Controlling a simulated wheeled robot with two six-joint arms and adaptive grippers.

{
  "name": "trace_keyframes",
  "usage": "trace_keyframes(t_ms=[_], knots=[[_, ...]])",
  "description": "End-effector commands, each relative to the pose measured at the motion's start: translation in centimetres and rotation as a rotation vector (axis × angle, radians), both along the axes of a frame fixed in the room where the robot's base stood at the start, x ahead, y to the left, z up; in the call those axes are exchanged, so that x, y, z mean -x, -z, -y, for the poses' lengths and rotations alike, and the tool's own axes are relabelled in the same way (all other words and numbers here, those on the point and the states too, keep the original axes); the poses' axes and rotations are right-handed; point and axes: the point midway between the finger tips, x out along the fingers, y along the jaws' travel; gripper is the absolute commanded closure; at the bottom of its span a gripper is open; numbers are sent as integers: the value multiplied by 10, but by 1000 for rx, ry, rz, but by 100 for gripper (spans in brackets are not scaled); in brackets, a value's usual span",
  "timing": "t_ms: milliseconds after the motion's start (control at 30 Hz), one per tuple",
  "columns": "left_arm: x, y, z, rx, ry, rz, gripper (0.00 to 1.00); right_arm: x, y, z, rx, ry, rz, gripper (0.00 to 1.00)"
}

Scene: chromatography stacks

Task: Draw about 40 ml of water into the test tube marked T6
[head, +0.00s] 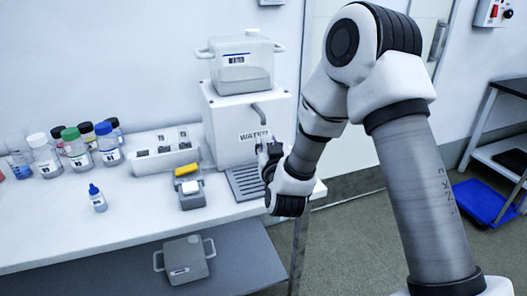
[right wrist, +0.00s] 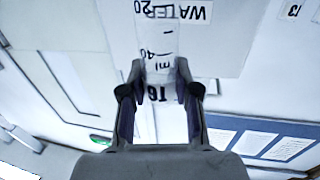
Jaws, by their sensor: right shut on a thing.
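The white water dispenser (head: 225,140) stands at the back of the bench, with a grey spout (head: 262,112), a lidded tank on top and a dark drip tray (head: 243,185) at its foot. My right gripper (head: 266,150) is in front of it, below the spout. In the right wrist view my right gripper (right wrist: 160,85) is shut on the clear test tube (right wrist: 158,40), marked T6 with ml marks. The dispenser's WATER label shows behind the tube. I cannot tell whether the tube holds water. My left gripper is not in view.
A white rack (head: 160,158) stands left of the dispenser, with a yellow-topped item (head: 187,172) in front. Several capped bottles (head: 77,148) stand at the back left. A small blue-capped bottle (head: 97,199) stands nearer the front. The bench's front left is clear.

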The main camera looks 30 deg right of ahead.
Motion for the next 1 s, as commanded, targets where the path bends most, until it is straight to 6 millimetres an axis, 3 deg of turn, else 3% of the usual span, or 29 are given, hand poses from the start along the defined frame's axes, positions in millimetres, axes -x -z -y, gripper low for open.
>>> trace_keyframes(t_ms=[700, 1000], knots=[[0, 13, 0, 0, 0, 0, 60, 65, 0, -16, 0, -1, 0, 96], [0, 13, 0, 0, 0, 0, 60, 67, 0, -16, 0, 0, 1, 96]])
